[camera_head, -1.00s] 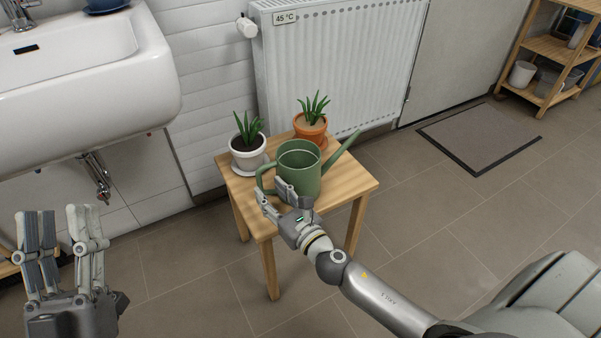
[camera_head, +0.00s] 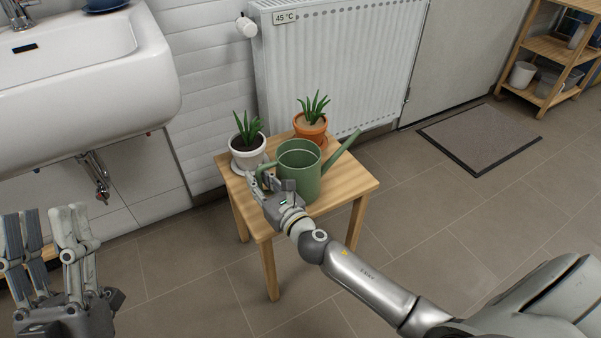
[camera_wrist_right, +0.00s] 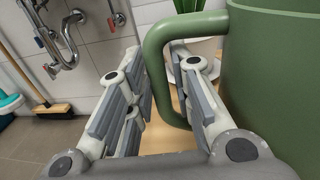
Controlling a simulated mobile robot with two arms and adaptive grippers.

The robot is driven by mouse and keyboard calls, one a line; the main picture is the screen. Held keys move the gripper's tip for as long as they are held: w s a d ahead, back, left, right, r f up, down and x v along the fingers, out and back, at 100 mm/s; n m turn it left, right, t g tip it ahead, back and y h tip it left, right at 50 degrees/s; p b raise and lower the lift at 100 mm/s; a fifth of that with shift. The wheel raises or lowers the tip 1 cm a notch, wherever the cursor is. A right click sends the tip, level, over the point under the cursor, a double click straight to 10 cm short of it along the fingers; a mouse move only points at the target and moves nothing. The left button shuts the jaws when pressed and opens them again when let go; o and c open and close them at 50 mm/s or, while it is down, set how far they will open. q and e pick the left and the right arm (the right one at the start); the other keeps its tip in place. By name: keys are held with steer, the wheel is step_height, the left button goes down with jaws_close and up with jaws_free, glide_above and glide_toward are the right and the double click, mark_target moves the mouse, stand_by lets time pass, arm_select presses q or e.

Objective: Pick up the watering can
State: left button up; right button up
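The green watering can (camera_head: 304,172) stands upright on a small wooden stool, its spout pointing right and its handle to the left. In the right wrist view its handle (camera_wrist_right: 156,75) runs down between the two fingers of my right gripper (camera_wrist_right: 158,90), with the can's body (camera_wrist_right: 270,80) at the right. One finger is inside the handle loop, the other outside. My right gripper (camera_head: 267,184) is open, with a gap beside the handle. My left gripper (camera_head: 45,220) is open and empty at the lower left, far from the stool.
The wooden stool (camera_head: 340,188) also holds a white-potted plant (camera_head: 247,152) close to the handle and an orange-potted plant (camera_head: 311,127) behind the can. A radiator (camera_head: 335,60) stands behind, and a sink (camera_head: 80,75) is at the left.

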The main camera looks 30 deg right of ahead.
jaws_close()
steer(key=shift+r, duration=0.1)
